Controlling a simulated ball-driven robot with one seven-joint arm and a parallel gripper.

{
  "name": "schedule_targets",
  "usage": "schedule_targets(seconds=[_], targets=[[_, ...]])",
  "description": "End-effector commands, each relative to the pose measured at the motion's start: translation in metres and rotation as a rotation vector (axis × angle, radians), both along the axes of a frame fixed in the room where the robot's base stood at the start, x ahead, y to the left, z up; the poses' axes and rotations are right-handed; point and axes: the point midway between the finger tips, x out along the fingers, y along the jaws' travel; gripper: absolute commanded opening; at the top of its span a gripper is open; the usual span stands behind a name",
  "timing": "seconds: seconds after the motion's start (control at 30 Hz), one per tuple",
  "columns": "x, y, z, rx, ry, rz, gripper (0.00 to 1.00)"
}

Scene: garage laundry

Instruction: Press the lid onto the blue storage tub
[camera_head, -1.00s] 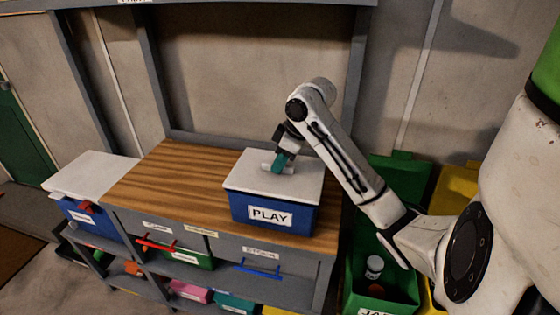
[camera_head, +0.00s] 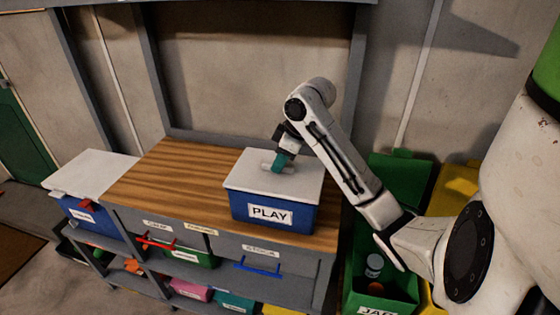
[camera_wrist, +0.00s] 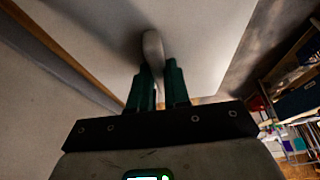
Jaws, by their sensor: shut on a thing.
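The blue storage tub (camera_head: 305,217), labelled PLAY, stands upright on the wooden worktop in the head view. Its white lid (camera_head: 248,180) lies over the top and looks level; whether its rim is fully seated cannot be told. My gripper (camera_head: 281,164) reaches down to the middle of the lid, its green fingers shut on the lid's pale handle (camera_head: 267,167). The wrist view shows the handle (camera_wrist: 152,48) between the fingers (camera_wrist: 160,85) and the lid's white face (camera_wrist: 205,40) close ahead. The tub's blue wall is not clear there.
The wooden worktop (camera_head: 160,178) has free room left of the tub. Another white-lidded blue tub (camera_head: 75,213) stands at far left. Shelves with coloured boxes (camera_head: 190,290) are below. A green bin (camera_head: 400,290) is to the right, and a wall is behind.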

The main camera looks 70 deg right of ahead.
Motion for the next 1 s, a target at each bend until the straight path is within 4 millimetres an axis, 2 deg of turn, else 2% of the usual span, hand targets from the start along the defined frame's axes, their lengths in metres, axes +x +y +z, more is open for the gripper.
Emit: schedule_targets(seconds=[0.1,0.13,0.4,0.6,0.87,1.0], targets=[[0.0,-0.0001,0.0003,0.0,0.0,0.0,0.0],[-0.0001,-0.0002,0.0003,0.0,0.0,0.0,0.18],[-0.0001,-0.0001,0.0003,0.0,0.0,0.0,0.44],[-0.0001,-0.0001,0.0002,0.0,0.0,0.0,0.47],[-0.0001,-0.0001,0.0002,0.0,0.0,0.0,0.72],[-0.0001,-0.0001,0.0002,0.0,0.0,0.0,0.72]])
